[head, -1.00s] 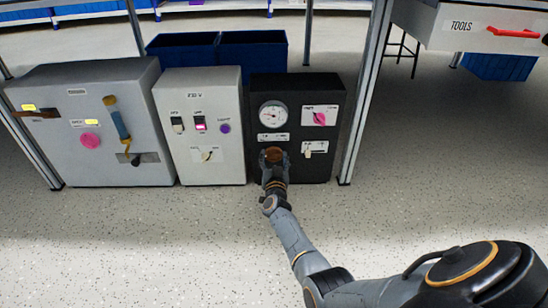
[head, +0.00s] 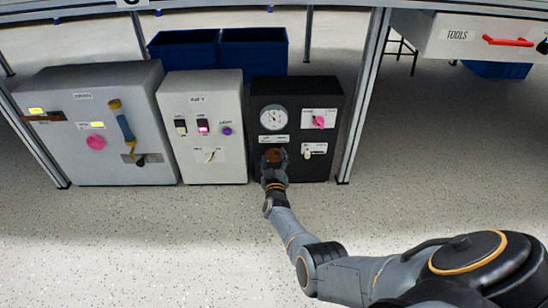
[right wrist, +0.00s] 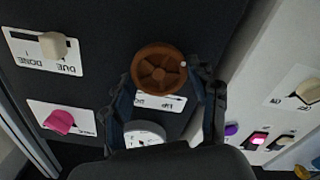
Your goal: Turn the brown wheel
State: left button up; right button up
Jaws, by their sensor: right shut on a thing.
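The brown wheel (head: 272,157) is on the lower left of the black panel box (head: 297,91) in the head view. In the right wrist view the round spoked wheel (right wrist: 159,69) sits between the fingers of my right gripper (right wrist: 172,72). The fingers reach its rim on both sides, and the gripper is shut on it. In the head view my right gripper (head: 273,166) covers part of the wheel. A small pale dot shows on the wheel's rim in the wrist view. My left gripper is not in view.
The black box also bears a round gauge (head: 273,118), a pink knob (head: 318,122) and a white switch (head: 308,153). A white box (head: 204,97) with switches stands to its left, close by. A metal post (head: 362,95) rises just right of the black box. The floor in front is clear.

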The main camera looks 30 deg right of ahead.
jog(key=shift+n, duration=0.4)
jog(key=o, duration=1.1)
jog(key=shift+o, duration=0.2)
jog(key=shift+s+a+f, duration=0.1)
jog(key=shift+s+a, duration=0.35)
jog(key=shift+s, duration=0.15)
jog(key=v, duration=0.6)
jog(key=shift+d, duration=0.1)
